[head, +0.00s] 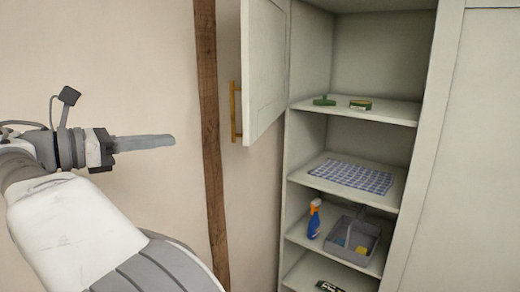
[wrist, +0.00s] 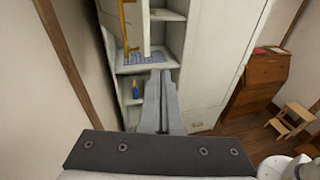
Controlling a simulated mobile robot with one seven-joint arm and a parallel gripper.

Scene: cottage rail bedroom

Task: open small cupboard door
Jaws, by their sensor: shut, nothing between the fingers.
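The small cupboard door (head: 265,62) is pale green-grey and stands swung open to the left of the cupboard. Its yellow vertical handle (head: 235,111) is on the door's left side in the head view. The door (wrist: 146,22) and handle (wrist: 126,28) also show at the top of the wrist view. My gripper (head: 172,140) is shut and empty, left of the handle and apart from it, pointing right. In the wrist view my gripper (wrist: 160,75) appears in front of the open shelves. No contact with the door shows.
The cupboard's open shelves hold small green items (head: 360,104), a blue checked cloth (head: 354,177), a blue spray bottle (head: 314,219) and a grey caddy (head: 350,240). A wooden post (head: 208,120) runs up the wall. A wooden desk (wrist: 256,80) and stool (wrist: 292,119) stand to the right.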

